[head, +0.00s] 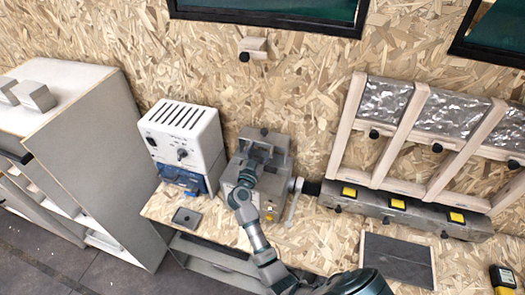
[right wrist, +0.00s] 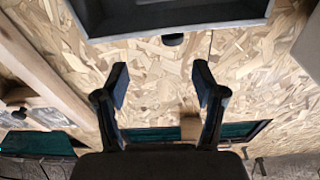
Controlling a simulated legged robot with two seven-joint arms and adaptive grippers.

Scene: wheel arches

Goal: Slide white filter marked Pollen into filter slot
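I cannot make out a white filter marked Pollen or any such lettering. A white unit (head: 184,133) with dark vent slits and knobs on its front stands on the wooden bench, with a blue part (head: 183,178) low on its front. I cannot tell whether an opening there is a filter slot. My right gripper (head: 247,177) is in front of the grey vise-like device, to the right of the white unit. In the right wrist view, the two fingers of my right gripper (right wrist: 160,76) are spread apart with nothing between them. My left gripper is not in view.
The grey vise-like device (head: 264,146) stands close to the right gripper. A small dark plate (head: 187,217) lies on the bench (head: 222,227). A wooden frame with silvery panels (head: 385,101) stands at right. A grey cabinet (head: 98,150) stands at left. A dark grey panel (head: 398,261) lies at lower right.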

